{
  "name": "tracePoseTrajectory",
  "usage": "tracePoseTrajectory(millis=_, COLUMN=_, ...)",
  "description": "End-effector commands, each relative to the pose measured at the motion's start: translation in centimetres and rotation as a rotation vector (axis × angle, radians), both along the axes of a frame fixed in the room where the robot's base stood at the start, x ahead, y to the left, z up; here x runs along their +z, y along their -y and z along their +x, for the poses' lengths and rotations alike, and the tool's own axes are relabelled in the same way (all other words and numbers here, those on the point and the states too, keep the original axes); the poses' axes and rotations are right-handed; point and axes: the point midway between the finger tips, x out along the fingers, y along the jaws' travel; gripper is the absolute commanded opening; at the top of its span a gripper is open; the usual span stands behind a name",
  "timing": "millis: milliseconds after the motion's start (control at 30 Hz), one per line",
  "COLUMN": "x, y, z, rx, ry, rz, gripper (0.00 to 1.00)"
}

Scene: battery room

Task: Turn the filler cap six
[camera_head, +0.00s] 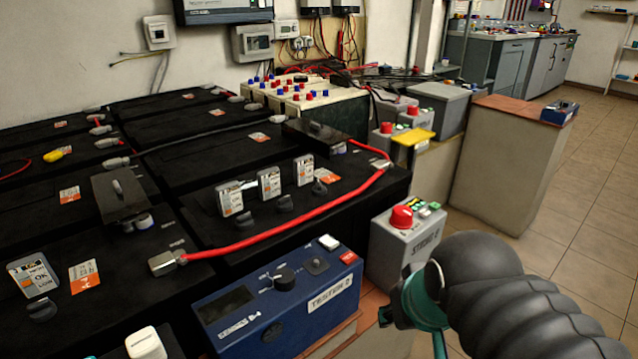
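Several black filler caps stand on the black batteries (190,150). One cap (285,202) sits near the middle one of three small labelled indicators, with another cap (319,187) to its right and one (231,221) to its left. A further cap (40,310) is at the lower left. I cannot read any number that marks cap six. My gripper (400,305) shows only in part at the lower right, beyond my grey ribbed arm and a teal ring. It is apart from these caps. Its fingertips are not clear, and I see nothing held.
A red cable (290,238) curves across the batteries close to the caps. A blue tester box (280,305) stands in front. A grey box with a red knob (405,240) stands between the batteries and my arm. Open tiled floor (570,230) lies to the right.

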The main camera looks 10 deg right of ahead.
Motion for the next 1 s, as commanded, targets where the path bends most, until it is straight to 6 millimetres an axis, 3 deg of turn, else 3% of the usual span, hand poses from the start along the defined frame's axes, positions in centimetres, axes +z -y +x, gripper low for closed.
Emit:
tracePoseTrajectory(millis=167, x=3.9, y=-0.7, z=4.0, rx=0.015, ry=-0.015, rz=0.001, gripper=0.36)
tracePoseTrajectory(millis=400, x=10.3, y=-2.6, z=11.9, rx=0.038, ry=-0.045, rz=0.000, gripper=0.36)
tracePoseTrajectory(millis=600, x=14.2, y=-4.6, z=18.5, rx=0.052, ry=-0.068, rz=-0.001, gripper=0.36)
tracePoseTrajectory(millis=800, x=16.6, y=-6.9, z=24.1, rx=0.063, ry=-0.087, rz=-0.002, gripper=0.36)
tracePoseTrajectory(millis=1000, x=17.5, y=-8.3, z=26.8, rx=0.068, ry=-0.097, rz=-0.004, gripper=0.36)
